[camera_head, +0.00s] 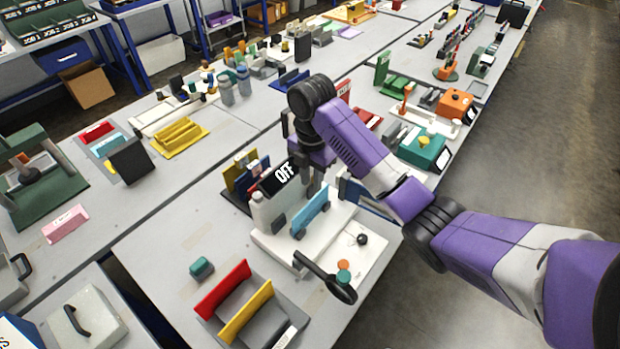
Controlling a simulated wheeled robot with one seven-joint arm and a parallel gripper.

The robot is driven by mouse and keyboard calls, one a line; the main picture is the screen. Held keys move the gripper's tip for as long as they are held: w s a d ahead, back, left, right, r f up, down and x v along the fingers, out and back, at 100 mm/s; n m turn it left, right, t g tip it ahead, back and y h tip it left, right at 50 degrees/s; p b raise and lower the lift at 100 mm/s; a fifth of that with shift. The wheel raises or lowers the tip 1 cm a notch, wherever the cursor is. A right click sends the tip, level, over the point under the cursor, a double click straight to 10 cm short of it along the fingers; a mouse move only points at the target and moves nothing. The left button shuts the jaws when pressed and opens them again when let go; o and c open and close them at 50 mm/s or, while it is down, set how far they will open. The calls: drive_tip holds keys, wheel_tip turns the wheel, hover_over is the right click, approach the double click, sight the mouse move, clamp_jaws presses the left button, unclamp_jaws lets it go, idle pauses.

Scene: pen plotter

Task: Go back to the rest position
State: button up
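My gripper (314,190) points down over the pen plotter, just right of its dark display; its fingers are small and partly merged with the machine, so I cannot tell if they are open, shut or touching it. My purple arm reaches in from the lower right. No pen is clearly visible in my gripper.
A black paddle-shaped lever (328,280) sits at the plotter's front. A red and yellow rack (236,304) and a small green block (202,268) are on the near table. Other stations crowd the tables behind. The floor (520,150) at right is clear.

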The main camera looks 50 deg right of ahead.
idle(0.3)
drive_tip(key=w+r+m+t, duration=0.1)
drive_tip(key=w, duration=0.1)
drive_tip(key=w+r+m+t, duration=0.1)
drive_tip(key=w+t, duration=0.1)
drive_tip(key=w, duration=0.1)
drive_tip(key=w+d+r+m+t, duration=0.1)
drive_tip(key=w+m, duration=0.1)
drive_tip(key=w, duration=0.1)
drive_tip(key=shift+h, duration=0.4)
drive_tip(key=w+a+r+m+t+b, duration=0.1)
drive_tip(key=w+a+r+m+t, duration=0.3)
drive_tip(key=w+a+m+t, duration=0.25)
drive_tip(key=s+a+m+t+b, duration=0.1)
drive_tip(key=s+a+m+t, duration=0.3)
drive_tip(key=a+m+t, duration=0.15)
drive_tip(key=s+a+f+b, duration=0.1)
drive_tip(key=s+a+f, duration=0.1)
drive_tip(key=s, duration=1.2)
drive_tip(key=s+a+f+m+b, duration=0.1)
drive_tip(key=s+a, duration=0.4)
drive_tip(key=s, duration=0.9)
drive_tip(key=s+a+f+m+g+b, duration=0.1)
drive_tip(key=s+a+f+b, duration=0.1)
drive_tip(key=s, duration=1.2)
drive_tip(key=shift+a+f+y+b, duration=0.4)
drive_tip(key=shift+a+b, duration=0.35)
drive_tip(key=shift+a, duration=0.5)
